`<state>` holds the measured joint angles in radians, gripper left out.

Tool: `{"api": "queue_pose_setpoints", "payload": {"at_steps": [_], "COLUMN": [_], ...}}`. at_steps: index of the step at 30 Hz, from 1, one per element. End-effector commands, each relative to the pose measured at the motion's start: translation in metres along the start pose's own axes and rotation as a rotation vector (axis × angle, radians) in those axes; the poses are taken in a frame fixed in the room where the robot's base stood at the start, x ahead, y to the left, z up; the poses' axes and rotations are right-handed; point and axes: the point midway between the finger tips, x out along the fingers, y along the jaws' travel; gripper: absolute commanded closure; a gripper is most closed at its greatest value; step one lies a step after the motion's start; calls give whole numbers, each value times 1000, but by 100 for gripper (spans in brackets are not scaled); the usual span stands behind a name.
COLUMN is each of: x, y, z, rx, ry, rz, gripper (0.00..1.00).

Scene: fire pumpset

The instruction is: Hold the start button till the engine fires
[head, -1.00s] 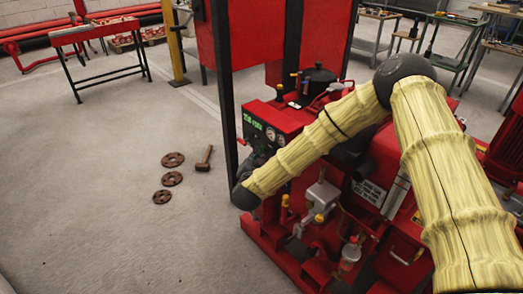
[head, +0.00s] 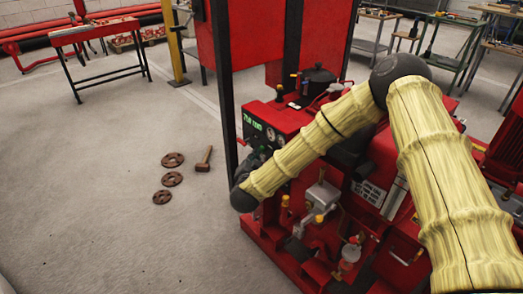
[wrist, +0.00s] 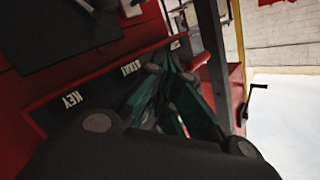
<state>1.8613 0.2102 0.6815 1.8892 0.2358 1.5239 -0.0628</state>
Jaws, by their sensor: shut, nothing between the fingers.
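The red control panel (head: 285,118) is on the near end of the pumpset in the head view, with a lit green display (head: 253,122) and round gauges. My gripper (head: 257,157) is in front of the panel's lower part, mostly hidden behind my wrist. In the wrist view, my gripper (wrist: 172,82) shows dark and teal fingers, shut and empty. The START label (wrist: 131,68) is just left of the fingers, and the KEY label (wrist: 73,100) is further left. The start button itself cannot be made out; whether a fingertip touches it is unclear.
A black upright post (head: 228,100) stands close to the left of my wrist. Brass-topped valves and pipes (head: 318,195) lie below my forearm. A hammer (head: 204,160) and rusty discs (head: 172,179) lie on the open floor at left.

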Motion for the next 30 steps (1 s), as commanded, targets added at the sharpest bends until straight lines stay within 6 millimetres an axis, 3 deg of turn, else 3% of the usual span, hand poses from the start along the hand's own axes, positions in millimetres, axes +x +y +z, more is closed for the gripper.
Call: {"api": "queue_pose_setpoints", "payload": {"at_steps": [18,30], "x": [-8,-28], "y": [-6,-20], "z": [6,20], "rx": [0,-1], "ry": [-2,-2], "rz": [-2,-1], "gripper": [100,100]}}
